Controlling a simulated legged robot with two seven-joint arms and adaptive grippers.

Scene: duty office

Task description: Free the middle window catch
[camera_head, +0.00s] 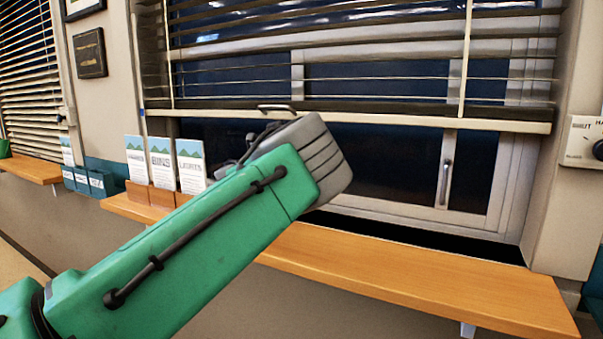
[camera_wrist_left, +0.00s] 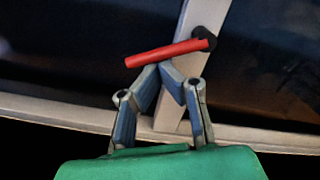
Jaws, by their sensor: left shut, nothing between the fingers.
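The window catch shows in the left wrist view as a red lever (camera_wrist_left: 165,54) on a black pivot (camera_wrist_left: 203,38), fixed to a pale upright window post (camera_wrist_left: 183,98). The lever lies nearly level, tilted slightly, with its free end to the left. My left gripper (camera_wrist_left: 166,68) is shut and empty, its fingertips just below the lever; I cannot tell whether they touch it. In the head view my green left arm ends in a grey wrist (camera_head: 322,160) in front of the window, hiding the fingers and the red lever. My right gripper is not in view.
A partly raised blind with a pale bottom rail (camera_head: 400,119) hangs above. Another window handle (camera_head: 446,184) is at the right. The wooden sill (camera_head: 420,280) is clear right of the arm.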

